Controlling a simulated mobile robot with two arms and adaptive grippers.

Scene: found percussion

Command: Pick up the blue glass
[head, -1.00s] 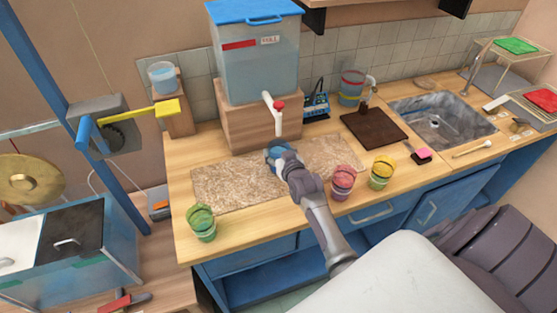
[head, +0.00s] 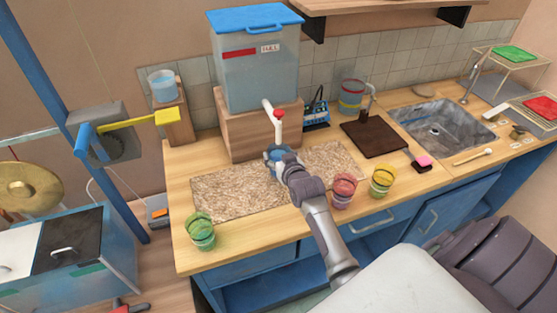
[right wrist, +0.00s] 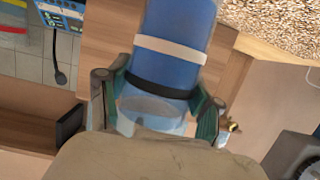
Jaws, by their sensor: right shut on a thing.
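The blue glass (right wrist: 168,65) fills the middle of the right wrist view, with a white band and a dark band around it. My right gripper (right wrist: 155,105) is shut on it, one finger on each side. In the head view the blue glass (head: 273,153) shows only in part, mostly hidden by my right gripper (head: 283,160). It is over the speckled mat, below the tap of the water tank. I cannot tell whether its base touches the mat. My left gripper is not in view.
The speckled mat (head: 225,192) lies on the wooden counter. A green glass (head: 201,232) stands at its left front; red (head: 343,190) and yellow (head: 382,180) glasses stand to the right. The tank (head: 258,70) with its white tap (head: 274,118) is close behind. A sink (head: 440,122) is farther right.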

